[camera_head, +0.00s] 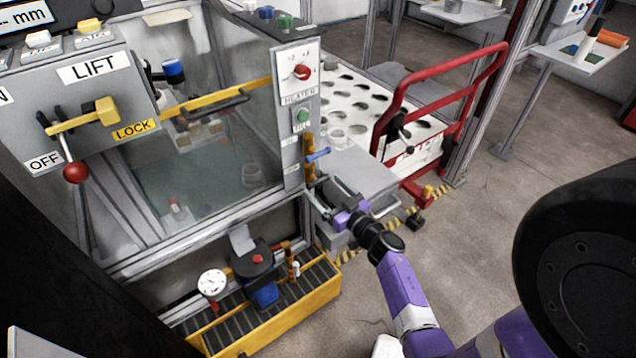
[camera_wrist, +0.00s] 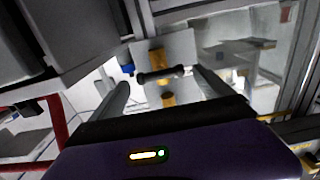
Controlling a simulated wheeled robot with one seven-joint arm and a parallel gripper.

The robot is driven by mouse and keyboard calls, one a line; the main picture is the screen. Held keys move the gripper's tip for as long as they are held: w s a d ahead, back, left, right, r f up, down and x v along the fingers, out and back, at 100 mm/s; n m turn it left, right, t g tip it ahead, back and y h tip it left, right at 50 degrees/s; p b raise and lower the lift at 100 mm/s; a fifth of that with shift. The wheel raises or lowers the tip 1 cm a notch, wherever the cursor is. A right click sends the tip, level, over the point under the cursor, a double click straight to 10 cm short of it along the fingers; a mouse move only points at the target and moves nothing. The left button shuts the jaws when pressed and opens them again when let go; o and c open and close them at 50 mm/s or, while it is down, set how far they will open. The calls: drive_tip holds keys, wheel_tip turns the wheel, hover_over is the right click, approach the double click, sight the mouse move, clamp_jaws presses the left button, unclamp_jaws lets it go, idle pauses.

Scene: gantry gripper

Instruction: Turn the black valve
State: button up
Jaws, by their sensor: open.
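The black valve (camera_wrist: 162,74) shows in the wrist view as a short dark bar handle across a brass pipe (camera_wrist: 156,52) on a light panel. My gripper (camera_wrist: 160,80) is open, with one finger on each side of the handle and a gap visible at both ends. How far the fingertips reach past the handle I cannot tell. In the head view my gripper (camera_head: 326,188) is at the lower right post of the enclosure, just below a blue handle (camera_head: 318,155) on the brass pipe (camera_head: 309,145). The black valve is not clearly visible there.
The blue handle (camera_wrist: 127,68) shows close to the left finger. A glass enclosure (camera_head: 215,130) stands left of my gripper, with a yellow tray (camera_head: 300,318) below. A grey shelf (camera_head: 360,172) and red-railed cart (camera_head: 450,70) are to the right. Floor at right is clear.

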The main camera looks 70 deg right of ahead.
sight(318, 180)
drive_tip(key=shift+b+x, duration=0.3)
drive_tip(key=shift+x, duration=1.85)
drive_tip(key=shift+c, duration=0.2)
drive_tip(key=c, duration=1.1)
